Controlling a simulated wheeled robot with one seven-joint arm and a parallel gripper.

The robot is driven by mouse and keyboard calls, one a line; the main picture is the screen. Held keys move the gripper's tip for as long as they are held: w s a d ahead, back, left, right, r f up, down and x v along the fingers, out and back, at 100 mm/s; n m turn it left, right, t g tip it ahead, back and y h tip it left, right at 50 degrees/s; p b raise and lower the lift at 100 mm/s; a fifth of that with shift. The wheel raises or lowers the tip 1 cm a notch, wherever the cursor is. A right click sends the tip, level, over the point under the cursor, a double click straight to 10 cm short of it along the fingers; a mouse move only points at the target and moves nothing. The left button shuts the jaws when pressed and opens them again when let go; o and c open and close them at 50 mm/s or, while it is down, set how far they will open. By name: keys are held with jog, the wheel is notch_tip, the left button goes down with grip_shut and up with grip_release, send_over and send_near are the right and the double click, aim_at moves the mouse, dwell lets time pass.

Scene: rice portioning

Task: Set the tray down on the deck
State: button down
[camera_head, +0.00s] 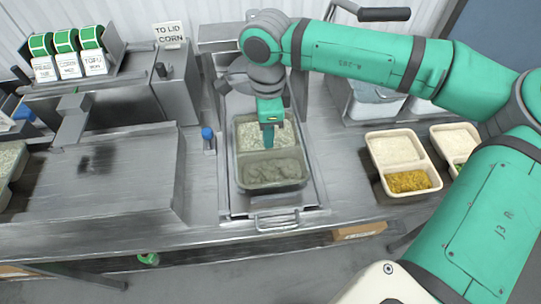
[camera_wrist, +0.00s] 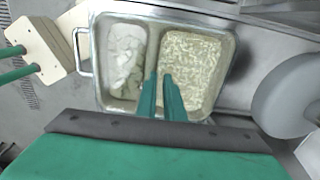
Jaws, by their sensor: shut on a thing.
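The two-compartment tray (camera_head: 306,178) is beige, with pale rice in the far compartment and a grey filling in the near one. It also shows in the wrist view (camera_wrist: 233,62), with rice on the right and the grey-white filling on the left. My gripper (camera_head: 268,142) points down at the tray's middle, its fingers (camera_wrist: 160,88) shut on the divider between the compartments. The tray is over the metal deck (camera_head: 262,203), which has a bar handle at its front. It looks level and lined up with the deck; I cannot tell whether its underside touches.
Filled trays (camera_head: 431,166) stand on the counter at right, one with rice and yellow corn. A flat metal box (camera_head: 130,180) and a blue-capped bottle (camera_head: 208,138) are at left. A label rack (camera_head: 112,47) and a "TO LID CORN" sign (camera_head: 169,34) stand behind.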

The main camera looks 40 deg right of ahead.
jog(key=shift+r, duration=0.1)
jog(key=shift+r, duration=1.4)
